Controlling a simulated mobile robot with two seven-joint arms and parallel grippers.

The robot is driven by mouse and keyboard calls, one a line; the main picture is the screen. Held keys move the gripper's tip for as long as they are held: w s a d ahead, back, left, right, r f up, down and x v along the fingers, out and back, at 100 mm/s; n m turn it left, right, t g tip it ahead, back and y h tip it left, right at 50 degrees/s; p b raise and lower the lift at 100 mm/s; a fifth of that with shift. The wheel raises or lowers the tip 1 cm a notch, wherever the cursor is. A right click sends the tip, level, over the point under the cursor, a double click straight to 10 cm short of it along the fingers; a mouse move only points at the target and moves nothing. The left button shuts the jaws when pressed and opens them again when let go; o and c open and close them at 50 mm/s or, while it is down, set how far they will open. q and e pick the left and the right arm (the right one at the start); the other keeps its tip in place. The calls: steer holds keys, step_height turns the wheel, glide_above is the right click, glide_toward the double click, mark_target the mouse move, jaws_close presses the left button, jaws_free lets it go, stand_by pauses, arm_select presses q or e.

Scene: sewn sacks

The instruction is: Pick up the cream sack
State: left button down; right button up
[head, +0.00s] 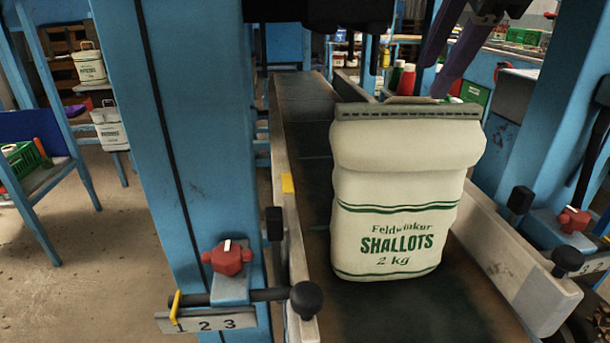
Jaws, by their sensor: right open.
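The cream sack (397,195) stands upright on the dark conveyor belt, right of the picture's middle. It has a folded top, a grey sewn strip along its upper edge, and green print reading "SHALLOTS 2 kg". My right gripper (432,78) comes in from the top right. Its two dark, purplish fingers are apart and point down towards the sack's top edge. The fingertips appear just above or behind the top edge; I cannot tell the exact depth. My left gripper is not in view.
The belt (312,150) runs between pale side rails (515,272). A blue post (190,120) stands left, with a red knob (228,257) and black handles. Another blue post (560,110) stands right. Bottles with red caps (406,79) show behind the sack. Other white sacks (110,127) stand far left.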

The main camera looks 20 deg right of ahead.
mark_target(421, 98)
steer(key=b+x, duration=0.2)
steer(key=x, duration=0.3)
steer(key=shift+f, duration=0.35)
steer(key=shift+w+d+f, duration=0.1)
steer(key=shift+w+f, duration=0.15)
steer(key=shift+w, duration=0.05)
jaws_close()
stand_by(0.5)
steer(key=shift+r, duration=0.3)
